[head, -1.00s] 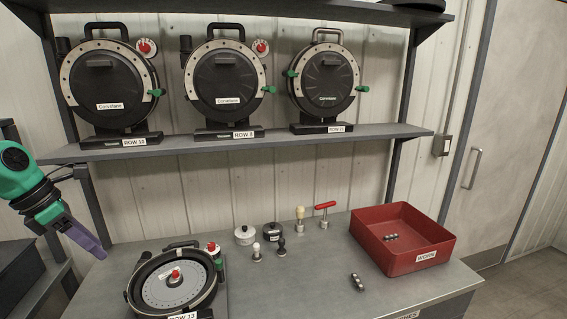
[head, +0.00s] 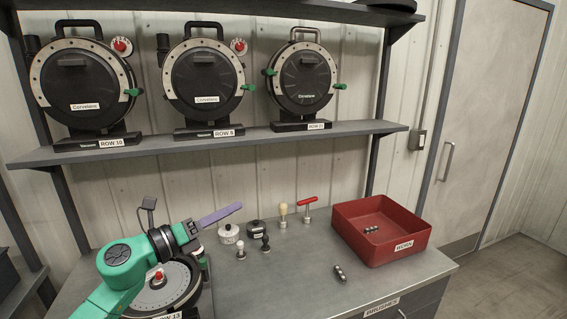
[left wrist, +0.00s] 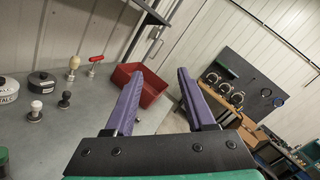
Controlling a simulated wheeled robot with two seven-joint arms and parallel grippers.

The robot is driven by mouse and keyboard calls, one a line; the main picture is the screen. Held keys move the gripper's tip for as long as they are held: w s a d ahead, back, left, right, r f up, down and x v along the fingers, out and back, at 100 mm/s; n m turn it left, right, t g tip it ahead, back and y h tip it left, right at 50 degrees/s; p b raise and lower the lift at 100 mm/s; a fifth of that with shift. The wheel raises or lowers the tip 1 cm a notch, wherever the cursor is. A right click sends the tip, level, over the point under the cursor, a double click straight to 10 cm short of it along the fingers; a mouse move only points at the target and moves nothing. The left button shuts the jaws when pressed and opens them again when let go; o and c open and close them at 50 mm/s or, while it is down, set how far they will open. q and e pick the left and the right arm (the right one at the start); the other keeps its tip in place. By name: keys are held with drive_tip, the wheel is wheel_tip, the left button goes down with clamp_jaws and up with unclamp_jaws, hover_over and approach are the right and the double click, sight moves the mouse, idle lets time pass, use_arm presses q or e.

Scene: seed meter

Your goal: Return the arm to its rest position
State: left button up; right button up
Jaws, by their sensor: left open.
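My left arm reaches in from the lower left in the head view, in front of the opened ROW 13 meter (head: 153,296). My left gripper (head: 238,207) has purple fingers and points right over the bench, toward the small pots. In the left wrist view the gripper (left wrist: 159,74) shows its two fingers spread apart with nothing between them. The arm partly hides the ROW 13 meter and its grey disc with a red knob. My right gripper is in neither view.
Three black meters, including ROW 8 (head: 207,88), stand on the shelf (head: 240,142) above. Small pots, knobbed tools and a red-handled tool (head: 307,208) stand mid-bench. A red bin (head: 400,248) marked WORN holds small dark pieces. The bench front right of the arm is mostly clear.

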use_arm(q)
drive_tip(key=s+a+f+n+t+y, duration=0.1)
drive_tip(key=s+a+f+n+y, duration=0.1)
drive_tip(key=a+f+n+y, duration=0.5)
drive_tip(key=s+f+n+y, duration=0.2)
drive_tip(key=f+n+y, duration=0.15)
drive_tip(key=n, duration=0.85)
drive_tip(key=s+a+f+n+t+y, duration=0.1)
drive_tip(key=s+a+f+n+y, duration=0.1)
drive_tip(key=a+f+n+y, duration=0.5)
drive_tip(key=s+d+f+n+g+h, duration=0.2)
drive_tip(key=s+f+n+g, duration=0.35)
drive_tip(key=s+f, duration=0.4)
drive_tip(key=s+d+f+n+g+h, duration=0.2)
drive_tip(key=s+f+n+g, duration=0.3)
drive_tip(key=s, duration=0.8)
wheel_tip(320, 180, down, 27)
drive_tip(key=s+m+g+b, duration=0.1)
drive_tip(key=g+b, duration=0.1)
drive_tip(key=b, duration=0.3)
drive_tip(key=s+a+f+g+b, duration=0.1)
drive_tip(key=s+f+b, duration=0.4)
drive_tip(key=s+f, duration=1.2)
wheel_tip(320, 180, down, 4)
drive_tip(key=shift+s+a, duration=0.3)
drive_tip(key=shift+a, duration=0.6)
drive_tip(key=shift+m+g, duration=0.25)
